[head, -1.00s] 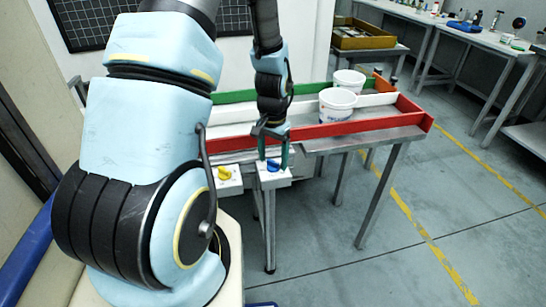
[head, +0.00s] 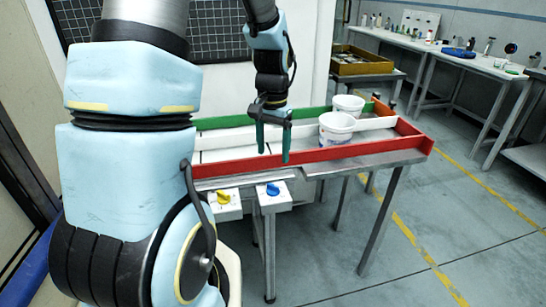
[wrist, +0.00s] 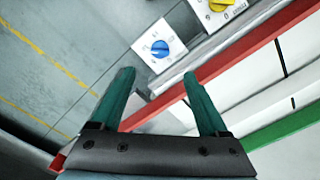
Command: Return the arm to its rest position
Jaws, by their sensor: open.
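My gripper (head: 273,150) is open and empty, with two green fingers pointing down. Nothing is between the fingers.
A yellow knob (head: 223,197) sits left of the blue one. Two white tubs (head: 336,128) stand in the railed lanes to the right. A dark grid panel (head: 215,48) hangs on the wall behind. The floor at right is free.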

